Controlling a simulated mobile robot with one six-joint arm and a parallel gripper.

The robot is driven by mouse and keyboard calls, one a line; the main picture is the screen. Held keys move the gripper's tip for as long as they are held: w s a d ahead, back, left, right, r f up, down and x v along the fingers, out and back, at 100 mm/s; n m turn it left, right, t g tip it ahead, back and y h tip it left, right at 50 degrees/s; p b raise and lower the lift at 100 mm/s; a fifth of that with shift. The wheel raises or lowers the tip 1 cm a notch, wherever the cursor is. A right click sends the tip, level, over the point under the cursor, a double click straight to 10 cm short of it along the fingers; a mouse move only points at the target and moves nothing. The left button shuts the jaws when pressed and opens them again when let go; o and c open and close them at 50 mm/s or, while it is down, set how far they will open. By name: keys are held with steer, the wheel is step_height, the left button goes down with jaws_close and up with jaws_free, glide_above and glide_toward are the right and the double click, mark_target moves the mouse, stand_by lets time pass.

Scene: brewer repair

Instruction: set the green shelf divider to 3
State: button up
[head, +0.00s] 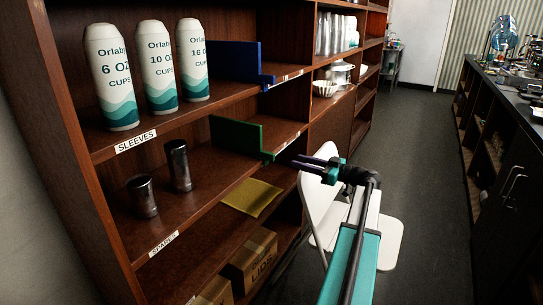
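The green shelf divider (237,136) stands upright on the middle shelf, toward its right part, with a foot at the shelf's front edge. A small pale strip (289,141) runs along the shelf edge to the right of it; its marks are too small to read. My gripper (296,162) is in front of the shelf, to the right of and lower than the divider, pointing left toward the shelves. It appears apart from the divider. Its fingers are dark and small, so I cannot tell whether they are open or shut.
A blue divider (234,61) stands on the shelf above, beside several cup sleeves (108,80). Boxes (253,258) sit at the bottom. A white folding chair (389,240) stands by my arm. The aisle floor is clear.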

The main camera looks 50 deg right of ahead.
mark_target(274, 155)
steer(key=x, duration=1.3)
jaws_close()
